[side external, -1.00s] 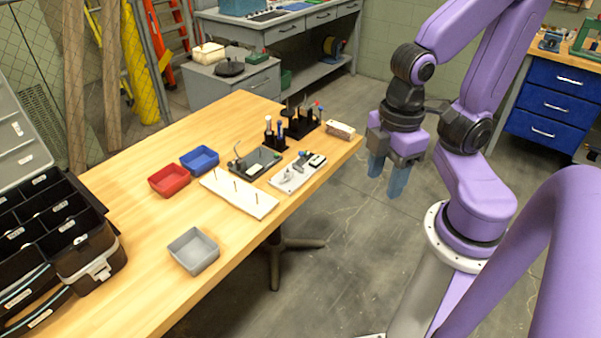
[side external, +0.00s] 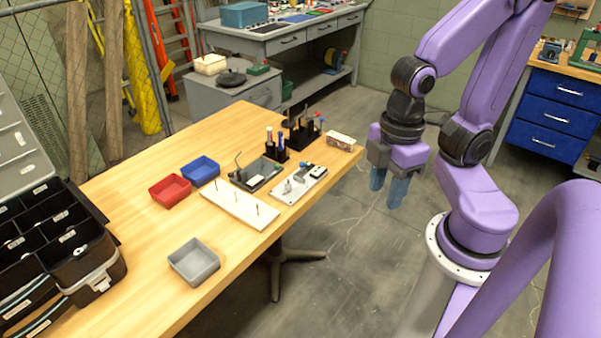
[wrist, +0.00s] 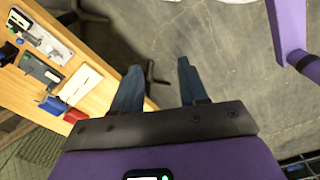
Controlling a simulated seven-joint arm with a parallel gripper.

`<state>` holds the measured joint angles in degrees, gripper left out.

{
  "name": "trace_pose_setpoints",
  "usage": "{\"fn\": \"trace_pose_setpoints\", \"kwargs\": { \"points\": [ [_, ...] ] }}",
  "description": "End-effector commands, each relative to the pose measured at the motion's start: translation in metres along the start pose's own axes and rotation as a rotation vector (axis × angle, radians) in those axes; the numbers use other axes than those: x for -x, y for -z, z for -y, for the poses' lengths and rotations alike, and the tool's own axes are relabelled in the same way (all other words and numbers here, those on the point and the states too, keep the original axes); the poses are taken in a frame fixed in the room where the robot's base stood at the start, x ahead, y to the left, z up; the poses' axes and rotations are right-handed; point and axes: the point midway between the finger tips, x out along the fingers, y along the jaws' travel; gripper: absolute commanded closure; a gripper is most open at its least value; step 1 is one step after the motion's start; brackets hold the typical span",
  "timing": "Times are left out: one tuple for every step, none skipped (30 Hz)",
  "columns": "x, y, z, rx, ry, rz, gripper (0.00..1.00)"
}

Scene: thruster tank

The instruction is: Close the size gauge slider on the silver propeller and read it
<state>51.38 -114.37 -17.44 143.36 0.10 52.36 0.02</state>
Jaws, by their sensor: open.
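A pale gauge plate (side external: 288,193) lies near the table's right edge, with small silver parts (side external: 299,178) and a dark readout block (side external: 317,171) on it. I cannot tell at this size which silver part is the propeller or where the slider stands. The plate also shows at the upper left of the wrist view (wrist: 52,46). My gripper (side external: 388,190) hangs beyond the table's right edge over the floor, fingers pointing down and spread apart. In the wrist view its two fingers (wrist: 158,82) have nothing between them.
A dark tray (side external: 243,184), a white board with several pegs (side external: 222,205), and black tool holders (side external: 302,139) stand near the plate. Red (side external: 158,200), blue (side external: 190,178) and grey (side external: 180,275) bins and a black toolbox (side external: 97,283) are further left.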

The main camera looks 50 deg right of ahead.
Motion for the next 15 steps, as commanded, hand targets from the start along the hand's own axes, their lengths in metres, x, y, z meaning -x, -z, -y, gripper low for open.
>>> {"fn": "trace_pose_setpoints", "kwargs": {
  "points": [
    [0.000, 0.001, -0.001, -0.001, 0.000, 0.000, 0.69],
    [0.000, 0.002, -0.002, -0.002, 0.000, 0.000, 0.69],
    [0.001, 0.005, -0.004, -0.005, -0.001, 0.001, 0.69],
    [0.001, 0.008, -0.007, -0.008, -0.001, 0.002, 0.69],
    [0.001, 0.012, -0.011, -0.010, -0.002, 0.002, 0.69],
    [0.002, 0.018, -0.017, -0.015, -0.002, 0.004, 0.69],
    [0.002, 0.023, -0.023, -0.018, -0.003, 0.005, 0.69],
    [0.003, 0.029, -0.030, -0.021, -0.004, 0.006, 0.69],
    [0.003, 0.038, -0.041, -0.027, -0.005, 0.007, 0.69],
    [0.003, 0.044, -0.050, -0.030, -0.005, 0.009, 0.69],
    [0.003, 0.049, -0.060, -0.033, -0.006, 0.010, 0.69],
    [0.002, 0.056, -0.073, -0.038, -0.006, 0.011, 0.69],
    [0.002, 0.061, -0.084, -0.041, -0.007, 0.012, 0.69],
    [0.001, 0.066, -0.094, -0.044, -0.008, 0.012, 0.69],
    [0.000, 0.071, -0.109, -0.046, -0.008, 0.014, 0.69]
  ]
}}
